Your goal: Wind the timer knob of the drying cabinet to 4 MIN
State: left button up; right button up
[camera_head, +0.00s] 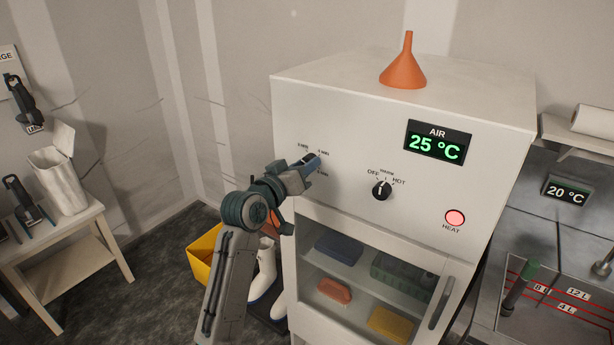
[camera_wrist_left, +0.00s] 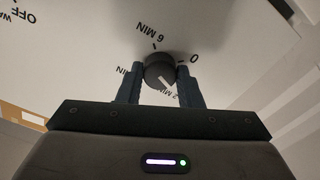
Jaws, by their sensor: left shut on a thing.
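The white drying cabinet (camera_head: 345,110) stands in the middle of the head view. My left gripper (camera_head: 308,165) reaches its front panel at the upper left and mostly hides the timer knob there. In the left wrist view the dark round timer knob (camera_wrist_left: 158,70) sits between the two fingers of my left gripper (camera_wrist_left: 160,82), which are shut on its sides. Its white pointer line points down and right, towards the 2 MIN label (camera_wrist_left: 187,98). The 6 MIN label (camera_wrist_left: 152,33) and 0 label (camera_wrist_left: 194,58) are clear; another label is mostly behind the left finger.
The OFF/HOT selector knob (camera_head: 382,190) is right of my gripper, with a lit red HEAT button (camera_head: 455,218) beyond it. The display (camera_head: 437,144) reads 25 °C. An orange funnel (camera_head: 403,68) stands on the cabinet. A yellow bin (camera_head: 204,258) stands on the floor at left.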

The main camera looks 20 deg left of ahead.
pick_arm(q)
jog(key=m+b, duration=0.9)
jog(key=m, duration=1)
jog(key=shift+f, duration=0.1)
jog(key=o, duration=1)
